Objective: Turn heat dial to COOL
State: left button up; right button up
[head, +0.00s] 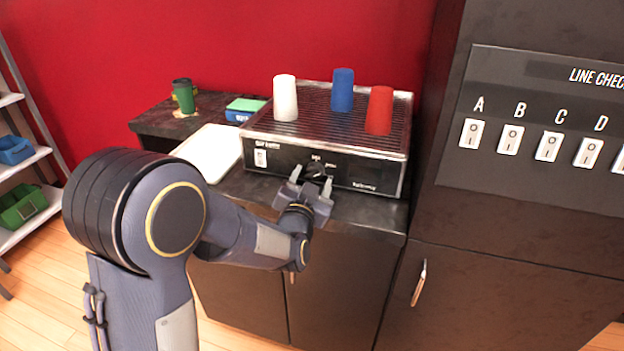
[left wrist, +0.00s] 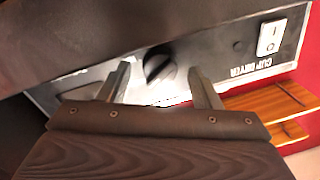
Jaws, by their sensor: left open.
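The heat dial (head: 315,170) is a black knob on the front panel of the cup dryer (head: 360,172), below its ribbed top. In the left wrist view the dial (left wrist: 158,66) shows between and just beyond my two fingertips. My left gripper (head: 308,183) is open in front of the dial, its fingers on either side; in the left wrist view the gripper (left wrist: 163,78) is empty. I cannot tell whether a finger touches the dial. The lettering around the dial is too small or blurred to read. My right gripper is not in view.
White (head: 285,98), blue (head: 342,90) and red (head: 379,110) cups stand upside down on the dryer. A rocker switch (head: 260,158) sits left on its panel. A white tray (head: 210,150) lies left. A switch panel (head: 545,130) is at right.

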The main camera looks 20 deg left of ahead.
pick_arm(q)
jog(key=shift+w, duration=0.4)
jog(key=c, duration=1)
